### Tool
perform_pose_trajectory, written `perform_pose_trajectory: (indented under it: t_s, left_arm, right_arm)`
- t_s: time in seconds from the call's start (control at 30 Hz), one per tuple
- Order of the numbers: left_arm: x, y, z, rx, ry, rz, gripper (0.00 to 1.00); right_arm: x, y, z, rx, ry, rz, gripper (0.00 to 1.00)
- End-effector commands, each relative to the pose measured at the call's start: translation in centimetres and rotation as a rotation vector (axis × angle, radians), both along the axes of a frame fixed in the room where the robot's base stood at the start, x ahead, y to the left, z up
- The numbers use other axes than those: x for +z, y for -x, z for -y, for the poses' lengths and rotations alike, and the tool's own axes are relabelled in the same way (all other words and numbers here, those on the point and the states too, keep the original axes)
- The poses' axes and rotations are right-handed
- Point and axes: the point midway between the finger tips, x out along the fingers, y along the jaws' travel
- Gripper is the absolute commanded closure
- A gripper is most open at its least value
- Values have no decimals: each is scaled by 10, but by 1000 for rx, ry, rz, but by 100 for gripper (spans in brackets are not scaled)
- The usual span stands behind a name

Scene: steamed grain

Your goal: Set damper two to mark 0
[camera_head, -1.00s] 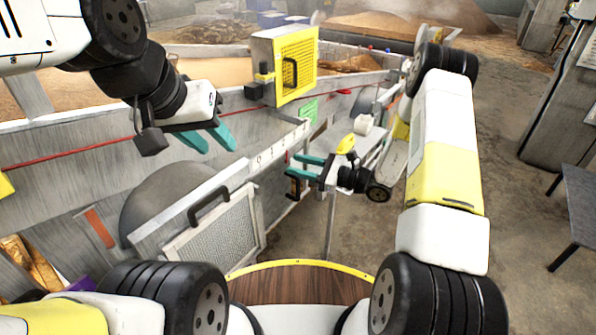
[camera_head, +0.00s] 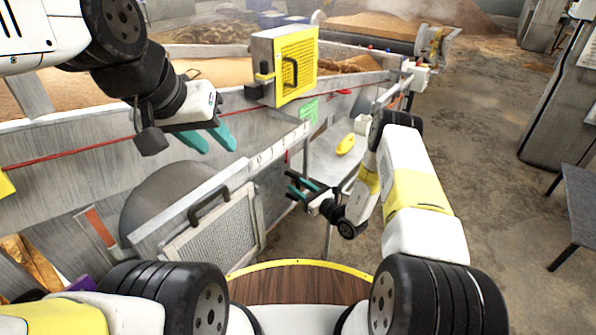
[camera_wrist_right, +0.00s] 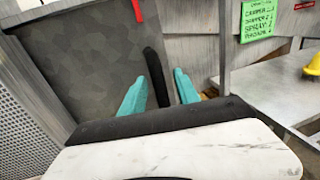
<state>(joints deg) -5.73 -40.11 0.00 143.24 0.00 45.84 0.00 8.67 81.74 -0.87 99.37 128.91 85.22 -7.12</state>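In the head view my right gripper (camera_head: 303,187) is beside the grey trough wall, below a pale rail (camera_head: 270,153) with small marks too small to read. In the right wrist view its teal fingers (camera_wrist_right: 160,92) are apart. A black bar-like handle (camera_wrist_right: 153,65), which may be damper two's, stands between them with gaps at both sides. A red piece (camera_wrist_right: 137,9) shows above it. A green note (camera_wrist_right: 259,20) lists damper and spray settings; in the head view it (camera_head: 309,111) hangs on the wall. My left gripper (camera_head: 208,140) is open and empty above the trough's near side.
A mesh panel with a black handle (camera_head: 209,207) leans at the near wall. A small side table (camera_head: 327,160) carries a yellow object (camera_head: 346,145). A grey bench (camera_head: 574,205) is at the right; the floor between is clear.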

Motion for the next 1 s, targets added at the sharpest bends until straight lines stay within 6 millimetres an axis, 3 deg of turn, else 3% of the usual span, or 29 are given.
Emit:
perform_pose_trajectory:
  t_s: [0.33, 0.53, 1.0]
  left_arm:
    - [0, 0, 0, 0, 0, 0, 64]
    - [0, 0, 0, 0, 0, 0, 64]
    - [0, 0, 0, 0, 0, 0, 64]
  right_arm:
    - [0, -4, -4, 1, 0, -1, 62]
    - [0, -4, -4, 1, 1, -1, 100]
    - [0, -4, -4, 1, 1, -1, 100]
